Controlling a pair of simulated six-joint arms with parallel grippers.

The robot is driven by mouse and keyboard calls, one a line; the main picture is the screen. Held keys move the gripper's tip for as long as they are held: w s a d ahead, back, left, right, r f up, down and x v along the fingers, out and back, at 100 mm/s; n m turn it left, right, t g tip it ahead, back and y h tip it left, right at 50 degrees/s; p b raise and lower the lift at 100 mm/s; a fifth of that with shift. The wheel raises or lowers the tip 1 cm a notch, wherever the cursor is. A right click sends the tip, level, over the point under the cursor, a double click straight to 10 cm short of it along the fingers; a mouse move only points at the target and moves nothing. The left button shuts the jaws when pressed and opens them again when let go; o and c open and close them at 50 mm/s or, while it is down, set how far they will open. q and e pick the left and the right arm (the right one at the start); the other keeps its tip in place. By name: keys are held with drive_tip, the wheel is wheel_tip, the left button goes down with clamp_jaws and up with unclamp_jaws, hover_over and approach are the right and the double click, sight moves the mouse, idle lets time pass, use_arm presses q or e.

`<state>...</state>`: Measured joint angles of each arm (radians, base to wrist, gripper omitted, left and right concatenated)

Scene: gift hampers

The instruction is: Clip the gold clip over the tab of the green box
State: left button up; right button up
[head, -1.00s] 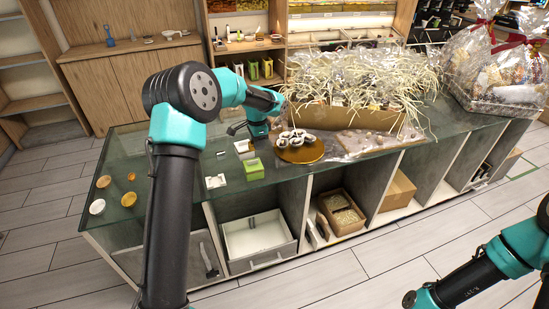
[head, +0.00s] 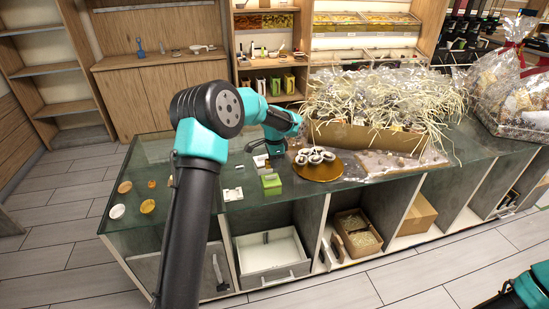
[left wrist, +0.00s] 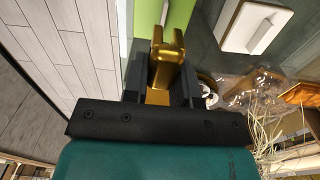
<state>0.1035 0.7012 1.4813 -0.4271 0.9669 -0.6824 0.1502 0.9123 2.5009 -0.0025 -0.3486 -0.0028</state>
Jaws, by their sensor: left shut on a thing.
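The green box (head: 271,185) stands on the glass counter, with a pale part on its top. In the left wrist view the green box (left wrist: 146,17) is partly visible beyond the fingers, with a pale strip (left wrist: 182,12) that may be its tab. My left gripper (head: 276,158) is just behind the green box in the head view. It is shut on the gold clip (left wrist: 166,45), whose two prongs point towards the green box. I cannot tell whether the clip touches the tab. The clip is hard to make out in the head view.
A round gold board (head: 318,172) with pale rings stands right of the green box. A white box (head: 262,161) and a small white piece (head: 232,194) are close by. Several small round pieces lie at the counter's left end. A straw-filled carton (head: 370,138) stands behind.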

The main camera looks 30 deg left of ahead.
use_arm(q)
drive_tip(key=shift+f, duration=1.65)
drive_tip(key=shift+f, duration=1.5)
idle(0.4)
drive_tip(key=o, duration=1)
drive_tip(key=shift+r, duration=0.1)
wheel_tip(320, 180, up, 17)
drive_tip(key=shift+r, duration=0.1)
idle(0.8)
